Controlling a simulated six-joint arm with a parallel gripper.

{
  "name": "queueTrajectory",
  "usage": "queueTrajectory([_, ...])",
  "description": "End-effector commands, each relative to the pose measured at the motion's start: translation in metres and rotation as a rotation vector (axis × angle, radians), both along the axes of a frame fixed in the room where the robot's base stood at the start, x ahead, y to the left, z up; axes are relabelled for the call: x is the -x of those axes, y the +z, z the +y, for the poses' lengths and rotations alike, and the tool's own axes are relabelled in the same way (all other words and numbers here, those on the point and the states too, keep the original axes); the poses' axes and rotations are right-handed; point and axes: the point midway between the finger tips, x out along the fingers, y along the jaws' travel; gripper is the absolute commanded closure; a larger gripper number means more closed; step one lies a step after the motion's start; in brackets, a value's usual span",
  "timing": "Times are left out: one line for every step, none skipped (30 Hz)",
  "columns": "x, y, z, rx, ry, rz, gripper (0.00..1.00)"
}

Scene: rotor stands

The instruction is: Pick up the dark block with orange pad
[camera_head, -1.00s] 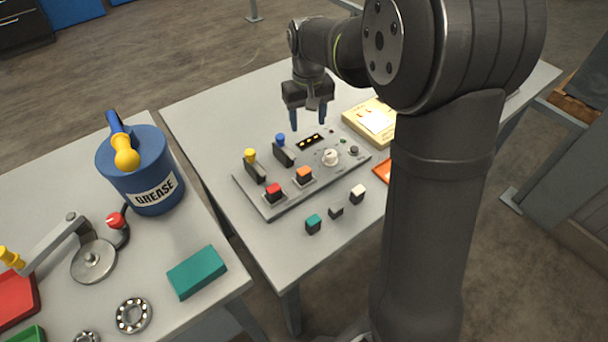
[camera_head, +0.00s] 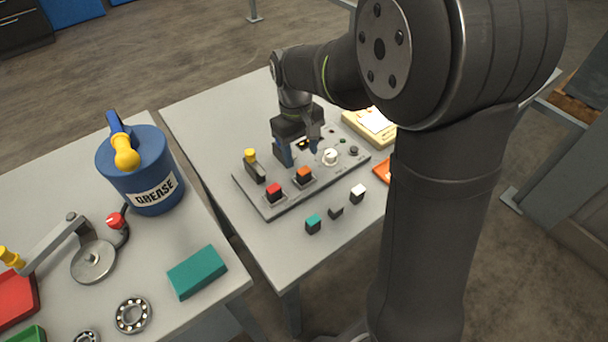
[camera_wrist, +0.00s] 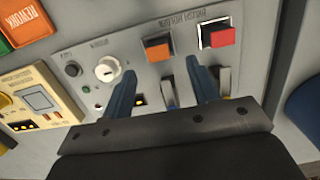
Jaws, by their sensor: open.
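The dark block with the orange pad (camera_head: 304,175) stands on the grey control panel (camera_head: 268,208), right of a similar block with a red pad (camera_head: 274,192). In the wrist view the orange pad (camera_wrist: 158,48) lies just beyond the gap between my fingertips, with the red pad (camera_wrist: 217,35) to its right. My gripper (camera_head: 301,158) is open and empty, low over the panel, behind the orange-pad block. Its two blue fingers also show in the wrist view (camera_wrist: 160,68). Contact with the panel cannot be told.
Yellow-knobbed lever (camera_head: 251,163) and white dial (camera_head: 330,156) stand on the panel near my fingers. Small blocks with teal (camera_head: 313,224) and white (camera_head: 357,194) tops lie in front. A blue grease bucket (camera_head: 140,175) stands on the left table.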

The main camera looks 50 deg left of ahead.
Motion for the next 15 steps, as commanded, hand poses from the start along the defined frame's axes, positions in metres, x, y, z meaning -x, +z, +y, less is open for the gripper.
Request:
queueTrajectory([0.000, -0.003, 0.000, 0.000, 0.000, 0.000, 0.45])
queueTrajectory([0.000, -0.004, -0.001, 0.000, 0.000, 0.000, 0.45])
queueTrajectory([0.000, -0.006, -0.001, 0.000, 0.000, 0.000, 0.45])
queueTrajectory([0.000, -0.009, -0.001, 0.001, -0.001, 0.000, 0.45])
queueTrajectory([-0.001, -0.012, -0.002, 0.002, -0.001, 0.001, 0.45])
queueTrajectory([-0.001, -0.017, -0.003, 0.003, -0.001, 0.001, 0.45])
queueTrajectory([-0.001, -0.022, -0.003, 0.003, -0.001, 0.001, 0.45])
queueTrajectory([-0.002, -0.027, -0.004, 0.004, -0.001, 0.001, 0.45])
queueTrajectory([-0.003, -0.033, -0.004, 0.003, -0.001, 0.001, 0.45])
queueTrajectory([-0.003, -0.038, -0.005, 0.004, -0.001, 0.001, 0.45])
queueTrajectory([-0.003, -0.042, -0.006, 0.004, -0.001, 0.001, 0.45])
queueTrajectory([-0.003, -0.047, -0.006, 0.003, -0.001, 0.001, 0.45])
queueTrajectory([-0.003, -0.050, -0.006, 0.002, -0.001, 0.001, 0.45])
queueTrajectory([-0.003, -0.052, -0.006, 0.002, -0.001, 0.001, 0.45])
queueTrajectory([-0.003, -0.054, -0.007, 0.000, -0.001, 0.000, 0.45])
